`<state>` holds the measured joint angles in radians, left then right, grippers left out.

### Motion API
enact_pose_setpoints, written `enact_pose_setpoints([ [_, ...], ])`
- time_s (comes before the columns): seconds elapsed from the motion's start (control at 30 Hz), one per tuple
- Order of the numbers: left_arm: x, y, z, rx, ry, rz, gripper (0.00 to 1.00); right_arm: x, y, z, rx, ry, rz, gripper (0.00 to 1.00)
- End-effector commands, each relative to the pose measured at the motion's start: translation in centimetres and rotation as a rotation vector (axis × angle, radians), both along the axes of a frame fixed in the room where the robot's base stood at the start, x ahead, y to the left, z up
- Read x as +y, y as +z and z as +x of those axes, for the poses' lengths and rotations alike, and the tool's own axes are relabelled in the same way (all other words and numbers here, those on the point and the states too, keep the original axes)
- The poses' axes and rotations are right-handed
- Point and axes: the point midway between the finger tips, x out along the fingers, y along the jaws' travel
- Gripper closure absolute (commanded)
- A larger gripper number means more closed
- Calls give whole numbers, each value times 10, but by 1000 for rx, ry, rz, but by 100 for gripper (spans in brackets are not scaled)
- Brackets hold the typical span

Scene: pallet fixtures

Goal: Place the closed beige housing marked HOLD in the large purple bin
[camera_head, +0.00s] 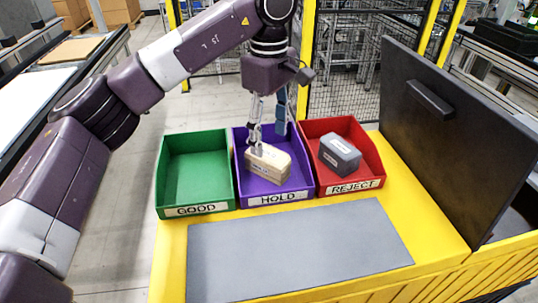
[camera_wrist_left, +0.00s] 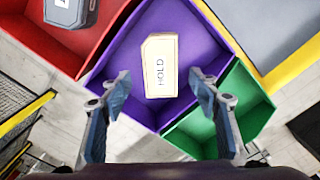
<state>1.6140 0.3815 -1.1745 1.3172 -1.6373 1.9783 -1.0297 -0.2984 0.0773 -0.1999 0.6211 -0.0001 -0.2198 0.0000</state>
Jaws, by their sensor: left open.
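The beige housing (camera_head: 268,164) lies inside the purple bin labelled HOLD (camera_head: 279,199), in the middle of three bins. In the left wrist view the beige housing (camera_wrist_left: 161,66) shows its top with the word HOLD, and the purple bin (camera_wrist_left: 205,30) surrounds it. My left gripper (camera_head: 268,140) is above the purple bin, over the housing. My right gripper is not in view.
A green bin labelled GOOD (camera_head: 196,209) stands to the left. A red bin labelled REJECT (camera_head: 352,187) stands to the right, with a dark grey housing (camera_head: 340,153) in it. A grey mat (camera_head: 300,250) in front is bare. A tall dark panel (camera_head: 450,130) stands at the right.

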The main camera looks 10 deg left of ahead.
Motion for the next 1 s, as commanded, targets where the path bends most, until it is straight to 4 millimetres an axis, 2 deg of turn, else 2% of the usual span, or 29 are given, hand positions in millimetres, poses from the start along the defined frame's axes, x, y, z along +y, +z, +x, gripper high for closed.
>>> enact_pose_setpoints([
  [0.13, 0, 31, 1, -4, 0, 2, 44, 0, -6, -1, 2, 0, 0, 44],
  [0.3, 0, 49, 0, -1, 0, 2, 44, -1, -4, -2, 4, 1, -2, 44],
  [0.5, 0, 54, 0, 0, 0, 1, 44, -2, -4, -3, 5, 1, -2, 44],
  [1.0, 0, 54, 0, 1, 0, 1, 44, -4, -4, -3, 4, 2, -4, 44],
])
